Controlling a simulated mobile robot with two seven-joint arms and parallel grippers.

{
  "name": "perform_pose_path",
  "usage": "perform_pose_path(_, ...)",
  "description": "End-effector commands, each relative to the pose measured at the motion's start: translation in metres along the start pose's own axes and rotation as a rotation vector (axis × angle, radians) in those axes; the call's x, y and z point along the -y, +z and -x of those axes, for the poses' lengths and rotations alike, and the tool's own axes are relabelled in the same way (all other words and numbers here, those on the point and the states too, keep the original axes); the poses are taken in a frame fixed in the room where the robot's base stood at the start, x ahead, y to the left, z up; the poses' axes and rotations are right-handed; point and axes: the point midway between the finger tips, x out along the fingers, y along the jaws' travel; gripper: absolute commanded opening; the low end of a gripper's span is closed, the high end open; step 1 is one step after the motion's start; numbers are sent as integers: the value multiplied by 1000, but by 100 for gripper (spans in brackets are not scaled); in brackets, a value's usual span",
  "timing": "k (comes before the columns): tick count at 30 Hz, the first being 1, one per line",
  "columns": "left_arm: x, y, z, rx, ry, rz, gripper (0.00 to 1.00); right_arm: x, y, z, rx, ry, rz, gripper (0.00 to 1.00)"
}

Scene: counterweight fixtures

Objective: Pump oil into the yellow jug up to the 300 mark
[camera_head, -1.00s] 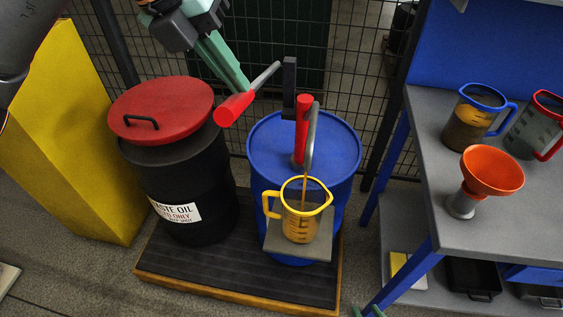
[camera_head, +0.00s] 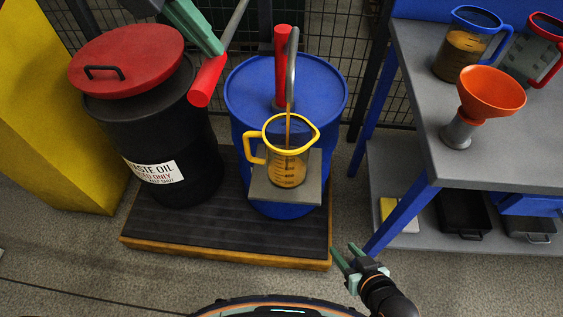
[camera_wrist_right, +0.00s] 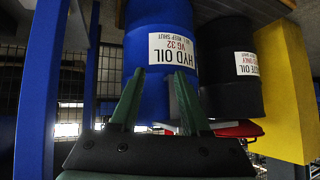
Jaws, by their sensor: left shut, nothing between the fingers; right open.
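The yellow jug (camera_head: 300,133) stands upright on a grey platform (camera_head: 262,192) in front of the blue oil drum (camera_head: 240,90). A thin brown stream falls from the pump's curved spout (camera_head: 293,50) into it. Brown oil (camera_head: 287,172) fills its lower part; the marks are too small to read. My left gripper (camera_head: 217,50) is shut and empty, its fingers at the upper end of the pump lever's red grip (camera_head: 206,82); contact is unclear. My right gripper (camera_head: 345,258) is open and empty, low and right of the drum platform; its fingers also show in the right wrist view (camera_wrist_right: 160,103).
A black waste oil drum (camera_head: 150,130) with a red lid (camera_head: 130,60) stands left of the blue drum, both on a dark platform (camera_head: 225,225). The grey bench (camera_head: 470,165) at right holds a blue-rimmed jug (camera_head: 462,45), a red-rimmed jug (camera_head: 535,45) and an orange funnel (camera_head: 490,92).

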Motion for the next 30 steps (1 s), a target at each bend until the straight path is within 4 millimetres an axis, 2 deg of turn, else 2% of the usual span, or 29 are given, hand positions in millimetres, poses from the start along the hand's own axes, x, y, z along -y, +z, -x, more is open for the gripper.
perform_pose_path(1, -5, -4, -13, -1, 1, 2, 0, -2, 9, -8, 2, 0, 3, 46)
perform_pose_path(5, -11, -9, -30, -1, 1, 2, 0, -5, 15, -15, -4, 3, 7, 46)
perform_pose_path(9, -17, -15, -48, 0, 1, 3, 0, -8, 30, -20, 3, 8, 7, 46)
perform_pose_path(14, -9, -8, -26, 2, 0, 2, 0, -7, 21, -4, 17, 10, 8, 46)
perform_pose_path(18, 2, 2, 5, 2, 0, 1, 0, -4, 1, 12, 11, 8, 6, 46)
perform_pose_path(24, 15, 15, 44, 0, 0, 1, 0, -2, -20, 23, 4, 11, 4, 46)
perform_pose_path(30, 25, 24, 72, 0, 0, 1, 0, -15, -16, 38, 9, 51, -15, 46)
